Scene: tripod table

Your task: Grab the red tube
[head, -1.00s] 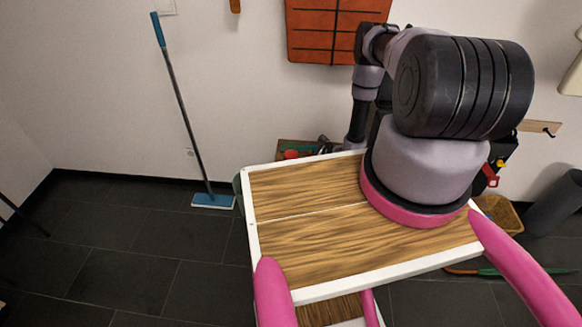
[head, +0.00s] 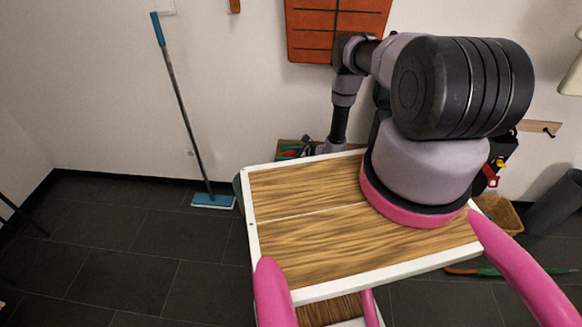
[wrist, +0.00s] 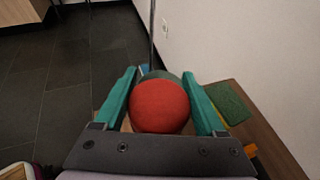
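In the wrist view a round red thing (wrist: 160,106), which I take for the end of the red tube, sits between the two teal fingers of my gripper (wrist: 160,80). The fingers are spread, one on each side of it. Dark gaps show beside its lower sides; contact near the tips cannot be told. Its length and underside are hidden. In the head view my gripper (head: 306,148) is low over the wooden table by the back wall, partly hidden behind my own body, and the red tube is not clearly visible there.
In the wrist view a green pad (wrist: 228,102) lies on the wooden top (wrist: 255,130) to the right, near the wall. A blue mop (head: 212,200) leans on the wall at left in the head view. An orange panel (head: 335,30) hangs above.

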